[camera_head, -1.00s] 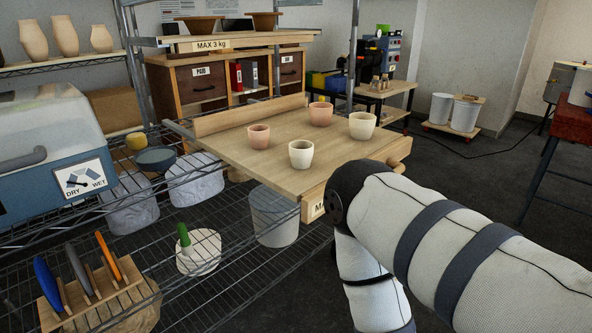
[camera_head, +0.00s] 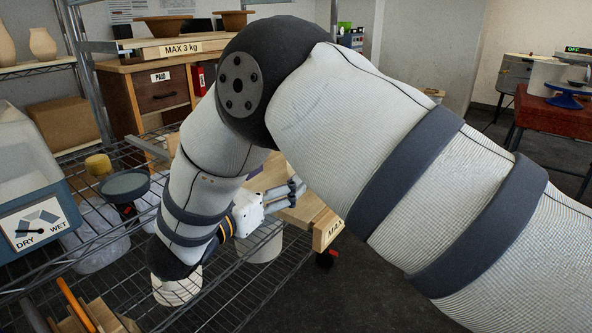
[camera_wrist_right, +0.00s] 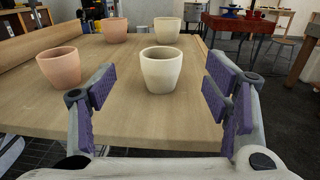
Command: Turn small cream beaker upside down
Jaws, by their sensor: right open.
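In the right wrist view the small cream beaker (camera_wrist_right: 161,72) stands upright on the wooden board, mouth up. It is centred ahead of my right gripper (camera_wrist_right: 158,90), whose two purple-padded fingers are spread wide and empty. The beaker appears just beyond the fingertips, and I see no contact. In the head view my right gripper (camera_head: 292,190) is at the board's front side, and my arm hides the beakers. My left gripper is not in view.
Wire racks (camera_head: 250,300) lie below.

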